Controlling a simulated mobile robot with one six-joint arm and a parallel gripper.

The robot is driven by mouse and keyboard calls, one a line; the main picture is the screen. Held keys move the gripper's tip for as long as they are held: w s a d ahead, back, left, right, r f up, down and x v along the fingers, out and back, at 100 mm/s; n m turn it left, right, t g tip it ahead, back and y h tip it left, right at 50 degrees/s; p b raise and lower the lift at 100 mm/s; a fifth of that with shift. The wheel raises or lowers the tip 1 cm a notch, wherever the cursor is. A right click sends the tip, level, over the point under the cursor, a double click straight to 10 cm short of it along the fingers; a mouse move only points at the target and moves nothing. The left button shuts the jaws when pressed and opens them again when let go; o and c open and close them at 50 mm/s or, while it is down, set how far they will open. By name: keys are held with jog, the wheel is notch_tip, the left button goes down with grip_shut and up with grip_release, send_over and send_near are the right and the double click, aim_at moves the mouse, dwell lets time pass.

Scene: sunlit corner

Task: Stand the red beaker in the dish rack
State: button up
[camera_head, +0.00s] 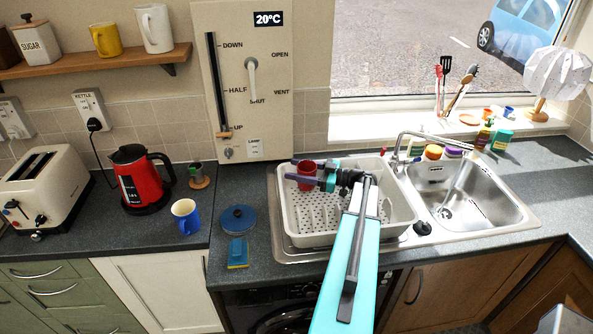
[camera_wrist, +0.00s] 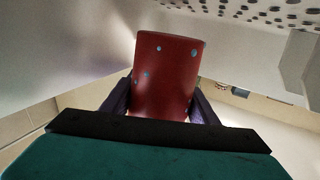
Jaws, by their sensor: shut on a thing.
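The red beaker (camera_head: 306,168) is at the back left of the white dish rack (camera_head: 407,210), within its walls in the head view. My gripper (camera_head: 313,173) reaches in from the right and its fingers are shut on the beaker. In the wrist view the beaker (camera_wrist: 168,75) stands between the two dark fingers (camera_wrist: 160,103), with a few blue spots on its side. Its base is hidden, so I cannot tell whether it touches the rack floor.
The sink (camera_head: 480,200) with its tap (camera_head: 410,145) lies right of the rack. A blue round lid (camera_head: 238,219), a sponge (camera_head: 238,252) and a blue mug (camera_head: 186,216) are on the counter to the left. The tall control panel (camera_head: 245,110) rises behind.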

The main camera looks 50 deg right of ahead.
jog(key=o, duration=1)
jog(key=shift+a+f, duration=0.15)
jog(key=shift+f, duration=0.55)
jog(key=shift+o, duration=0.2)
jog(key=shift+r, duration=0.5)
jog(key=shift+s+d+f, duration=0.15)
jog(key=shift+s+d, duration=0.1)
jog(key=shift+d, duration=0.05)
jog(key=b+v, duration=0.1)
jog(key=v, duration=0.3)
jog(key=b+v, duration=0.1)
jog(key=v, duration=0.1)
jog(key=shift+d+r+b, duration=0.1)
jog(key=shift+r+b, duration=0.25)
jog(key=shift+s+d+r, duration=0.1)
jog(key=shift+s+d, duration=0.05)
jog(key=shift+s, duration=0.25)
jog(key=shift+r, duration=0.1)
